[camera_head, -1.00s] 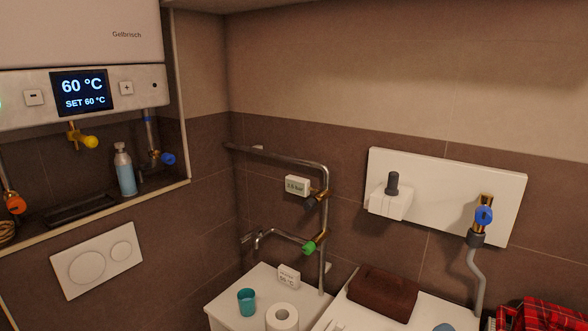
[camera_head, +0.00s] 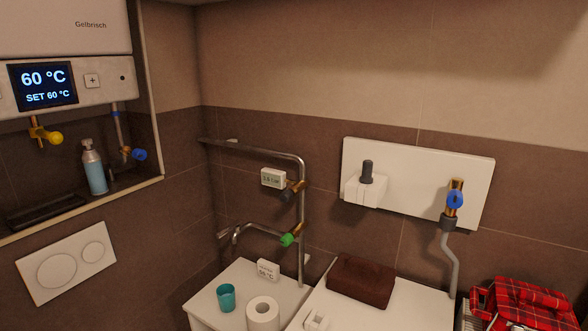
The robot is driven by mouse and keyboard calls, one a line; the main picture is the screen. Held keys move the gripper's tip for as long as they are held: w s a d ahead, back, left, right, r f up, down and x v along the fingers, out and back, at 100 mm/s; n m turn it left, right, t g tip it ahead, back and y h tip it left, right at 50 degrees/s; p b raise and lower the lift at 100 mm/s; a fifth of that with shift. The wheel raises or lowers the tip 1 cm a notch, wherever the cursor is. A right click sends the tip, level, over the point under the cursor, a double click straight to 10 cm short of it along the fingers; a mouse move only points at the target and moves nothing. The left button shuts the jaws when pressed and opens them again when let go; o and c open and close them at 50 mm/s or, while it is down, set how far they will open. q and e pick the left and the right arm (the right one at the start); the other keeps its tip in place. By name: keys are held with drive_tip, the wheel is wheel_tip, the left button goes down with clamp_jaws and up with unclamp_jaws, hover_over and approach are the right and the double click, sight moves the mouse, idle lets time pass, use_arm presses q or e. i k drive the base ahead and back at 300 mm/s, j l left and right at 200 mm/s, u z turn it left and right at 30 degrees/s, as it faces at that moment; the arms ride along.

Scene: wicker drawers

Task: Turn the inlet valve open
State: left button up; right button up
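Several valves show, and I cannot tell from a label which is the inlet valve. A blue-handled valve (camera_head: 455,200) sits on brass above a grey drain pipe on the white wall panel. Under the heater are a yellow-handled valve (camera_head: 53,137) and another blue-handled valve (camera_head: 138,154). On the metal pipe are a dark-handled valve (camera_head: 288,193) and, lower down, a green-handled valve (camera_head: 287,239). Neither of my grippers is in view.
The heater (camera_head: 100,85) reads 60 °C. A teal cup (camera_head: 226,298) and paper roll (camera_head: 263,314) stand on a white cabinet. A brown towel (camera_head: 360,281) and red plaid cloth (camera_head: 525,304) lie to the right.

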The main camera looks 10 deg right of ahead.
sight(454, 197)
drive_tip(key=z, duration=1.25)
